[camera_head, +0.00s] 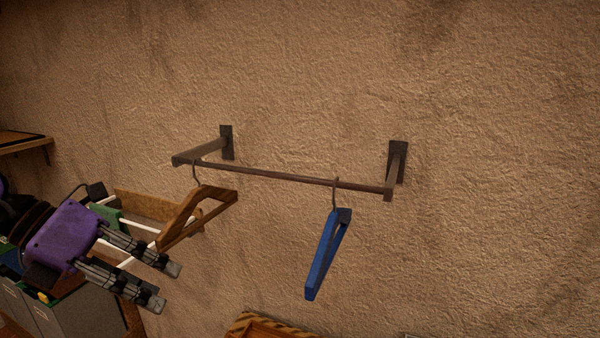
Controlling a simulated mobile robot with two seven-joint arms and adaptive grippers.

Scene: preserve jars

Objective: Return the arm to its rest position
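My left gripper (168,287) comes in from the left, with a purple body and grey jointed fingers. Its two fingers are spread apart with nothing between them. It is below and left of a wooden hanger (196,215), which hangs by its hook from a dark wall rail (270,175). A blue hanger (327,255) hangs from the same rail near its right end. I cannot tell from this view how far the gripper is from the wooden hanger in depth. My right gripper is not in view.
The rail stands out from a rough tan wall on two brackets (397,163). A wooden shelf (22,143) is at the far left. Grey cabinets (75,312) stand below my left arm. A striped-edged wooden item (262,327) shows at the bottom. Wall space on the right is clear.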

